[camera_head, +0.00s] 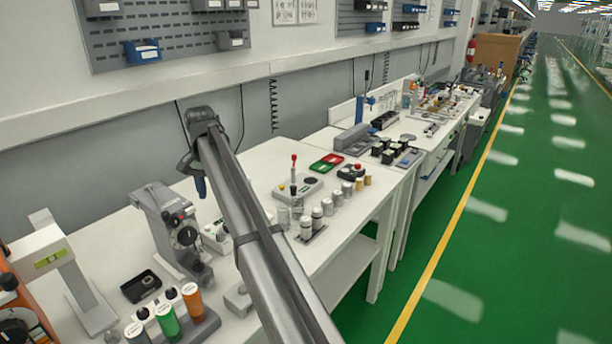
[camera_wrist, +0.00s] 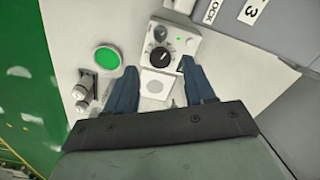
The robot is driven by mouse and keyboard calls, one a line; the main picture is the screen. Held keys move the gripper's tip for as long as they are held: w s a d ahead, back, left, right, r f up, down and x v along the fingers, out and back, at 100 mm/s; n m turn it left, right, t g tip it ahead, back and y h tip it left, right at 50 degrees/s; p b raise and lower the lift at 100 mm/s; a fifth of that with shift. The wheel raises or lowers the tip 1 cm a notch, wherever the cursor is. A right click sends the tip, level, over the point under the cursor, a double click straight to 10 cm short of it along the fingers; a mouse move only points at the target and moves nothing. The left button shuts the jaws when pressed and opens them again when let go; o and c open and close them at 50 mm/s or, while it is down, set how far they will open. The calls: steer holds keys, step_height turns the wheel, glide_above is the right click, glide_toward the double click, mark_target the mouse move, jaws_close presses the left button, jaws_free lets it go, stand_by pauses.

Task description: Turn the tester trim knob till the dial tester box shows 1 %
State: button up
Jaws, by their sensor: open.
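In the wrist view, a pale box (camera_wrist: 188,42), which looks like the dial tester box, lies just beyond my fingertips. It carries a black knob (camera_wrist: 160,33) with a light pointer line and a dark round part (camera_wrist: 159,58) below it. I cannot tell for certain which is the trim knob. A small green light shows on its face, but no percent reading is legible. My gripper (camera_wrist: 160,80) is open, its blue fingers on either side of the box's lower part, with nothing held. In the head view my gripper (camera_head: 201,187) hangs above the bench, and the box (camera_head: 213,236) is partly hidden by my arm.
A green round button (camera_wrist: 106,58) and a metal fitting (camera_wrist: 84,92) stand left of the box in the wrist view. In the head view, a grey dial instrument (camera_head: 180,232) stands close left, and several small bottles and a red-topped lever unit (camera_head: 294,185) stand right of my arm.

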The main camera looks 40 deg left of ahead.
steer(key=w+d+f, duration=0.1)
steer(key=w+d, duration=0.2)
steer(key=w, duration=0.6)
steer(key=w+d+f+t+y, duration=0.1)
steer(key=w+d, duration=0.3)
steer(key=w, duration=0.5)
steer(key=w+d+f+y, duration=0.1)
steer(key=w+d, duration=0.3)
steer(key=w, duration=0.5)
steer(key=shift+w+f+n, duration=0.35)
steer(key=shift+w+n, duration=0.05)
steer(key=shift+d, duration=0.1)
